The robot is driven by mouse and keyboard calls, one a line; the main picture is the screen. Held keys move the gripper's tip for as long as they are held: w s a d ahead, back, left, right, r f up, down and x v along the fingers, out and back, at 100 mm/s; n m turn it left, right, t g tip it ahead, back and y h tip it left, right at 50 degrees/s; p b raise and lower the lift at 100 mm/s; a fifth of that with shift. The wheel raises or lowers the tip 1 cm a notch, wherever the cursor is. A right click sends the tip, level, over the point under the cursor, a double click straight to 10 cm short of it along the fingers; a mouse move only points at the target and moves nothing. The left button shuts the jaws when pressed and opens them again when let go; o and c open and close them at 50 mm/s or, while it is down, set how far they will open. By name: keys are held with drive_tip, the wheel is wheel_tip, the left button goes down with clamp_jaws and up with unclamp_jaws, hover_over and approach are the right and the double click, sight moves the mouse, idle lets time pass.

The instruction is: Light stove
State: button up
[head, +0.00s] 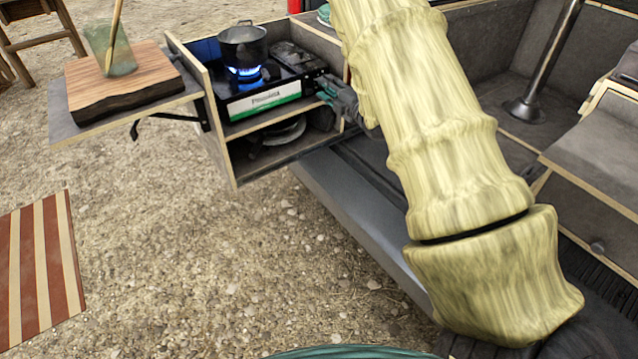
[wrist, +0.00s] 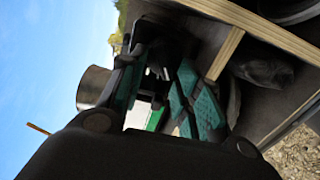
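The camping stove (head: 264,101) stands on the upper shelf of a pull-out box, with a white and green front panel. A ring of blue flame (head: 243,72) burns under a dark pot (head: 242,44) on its burner. My gripper (head: 332,92) is at the right end of the stove, close to its front. In the wrist view, the teal-padded fingers of my gripper (wrist: 158,85) stand apart, with a dark part with a light glint between them. I cannot tell whether they touch it. The stove's control knob is not clearly visible. The pot (wrist: 92,88) also shows there.
A side shelf (head: 60,118) left of the box holds a wooden board (head: 122,88) with a greenish glass (head: 120,62). Dark items lie on the lower shelf (head: 258,142). The van bumper (head: 355,215) runs below my arm. A striped mat (head: 40,270) lies on open gravel.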

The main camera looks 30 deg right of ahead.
drive_tip(key=s+d+r+m+p, duration=0.2)
drive_tip(key=s+m+p, duration=0.75)
drive_tip(key=m, duration=0.85)
drive_tip(key=s+a+f+g+p, duration=0.3)
drive_tip(key=s+a+f+g, duration=0.1)
drive_tip(key=s+a+f, duration=0.3)
drive_tip(key=s+a+f+m+g+p, duration=0.1)
drive_tip(key=s+a+f+g+p, duration=0.2)
drive_tip(key=a, duration=0.9)
drive_tip(key=shift+s+a+f+g+y, duration=0.15)
drive_tip(key=shift+s+f+g+y, duration=0.25)
drive_tip(key=shift+s+f+g, duration=1.35)
idle(0.6)
drive_tip(key=shift+s+f+t, duration=0.35)
drive_tip(key=shift+f+t, duration=0.1)
drive_tip(key=shift+f, duration=0.05)
